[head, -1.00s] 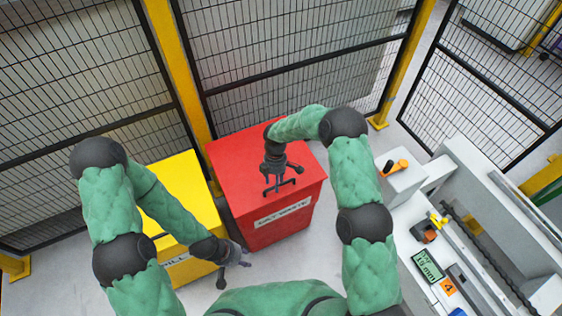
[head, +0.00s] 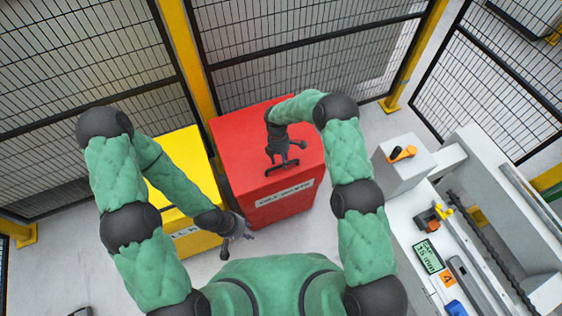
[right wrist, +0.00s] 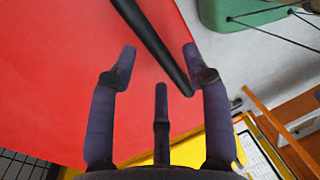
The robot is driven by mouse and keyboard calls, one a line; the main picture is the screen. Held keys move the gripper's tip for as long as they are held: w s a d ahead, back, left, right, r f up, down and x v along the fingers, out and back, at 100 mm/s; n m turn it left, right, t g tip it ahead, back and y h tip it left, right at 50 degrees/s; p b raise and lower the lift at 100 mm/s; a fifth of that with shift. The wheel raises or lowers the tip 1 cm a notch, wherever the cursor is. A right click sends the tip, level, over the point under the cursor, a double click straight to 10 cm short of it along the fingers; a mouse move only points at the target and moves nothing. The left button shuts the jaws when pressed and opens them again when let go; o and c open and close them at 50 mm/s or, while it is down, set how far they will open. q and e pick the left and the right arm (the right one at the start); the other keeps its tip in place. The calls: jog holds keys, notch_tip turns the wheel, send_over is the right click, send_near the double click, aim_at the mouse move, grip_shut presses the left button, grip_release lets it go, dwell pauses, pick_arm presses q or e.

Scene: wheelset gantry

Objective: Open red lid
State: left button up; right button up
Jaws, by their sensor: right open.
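The red bin (head: 285,205) stands by the fence, with its flat red lid (head: 240,145) closed. A black bar handle (head: 283,166) is on the lid near its front edge; its dark bar also shows in the right wrist view (right wrist: 155,42). My right gripper (head: 284,155) is open and points down just over the handle. In the right wrist view the bar runs slantwise between the spread fingers (right wrist: 160,54); I cannot tell whether they touch it. My left gripper (head: 238,240) hangs in front of the yellow bin, with its fingers apart and empty.
A yellow bin (head: 185,150) stands close to the left of the red one. Black mesh fencing (head: 310,65) with yellow posts (head: 187,60) closes off the back. A white machine bench (head: 405,225) with an orange-handled part (head: 402,153) stands at right. Grey floor is clear in front.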

jog(key=shift+s+f, duration=0.1)
jog(key=shift+f, duration=0.3)
grip_shut()
